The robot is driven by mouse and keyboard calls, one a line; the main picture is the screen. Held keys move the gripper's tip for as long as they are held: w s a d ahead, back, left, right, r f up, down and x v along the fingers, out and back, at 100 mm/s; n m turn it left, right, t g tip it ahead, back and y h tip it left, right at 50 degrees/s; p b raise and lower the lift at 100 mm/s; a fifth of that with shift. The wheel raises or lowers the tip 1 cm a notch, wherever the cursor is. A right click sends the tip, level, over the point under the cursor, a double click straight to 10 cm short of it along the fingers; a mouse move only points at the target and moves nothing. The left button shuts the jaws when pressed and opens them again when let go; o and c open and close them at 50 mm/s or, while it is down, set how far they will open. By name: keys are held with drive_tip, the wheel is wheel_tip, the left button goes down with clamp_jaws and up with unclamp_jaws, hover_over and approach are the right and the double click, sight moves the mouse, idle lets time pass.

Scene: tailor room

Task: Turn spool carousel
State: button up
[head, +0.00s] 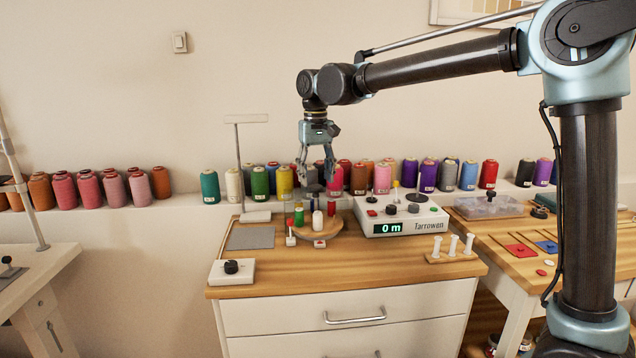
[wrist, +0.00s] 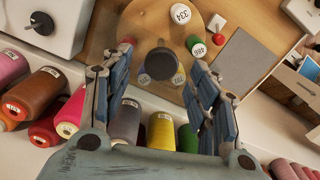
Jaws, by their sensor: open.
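The spool carousel is a round wooden disc (head: 325,232) on the dresser top; it also fills the upper middle of the wrist view (wrist: 150,22). Small spools stand on it, among them a green one (head: 298,217), a white one (head: 317,224) and a red one (head: 331,208). A dark round knob (wrist: 161,62) rises from it. My gripper (head: 316,178) points down above the carousel, fingers open. In the wrist view the knob lies between the spread fingers (wrist: 158,62), with gaps on both sides. I cannot tell whether the fingertips reach down to the knob's height.
A white counter box (head: 405,228) reading "0 m" stands right of the carousel. A grey pad (head: 251,238) and a thread stand (head: 255,216) are to its left, a white box with a black knob (head: 231,271) in front left. Several large thread cones line the ledge behind.

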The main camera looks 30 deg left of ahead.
wheel_tip(320, 180, up, 10)
drive_tip(key=shift+f, duration=0.25)
idle(0.6)
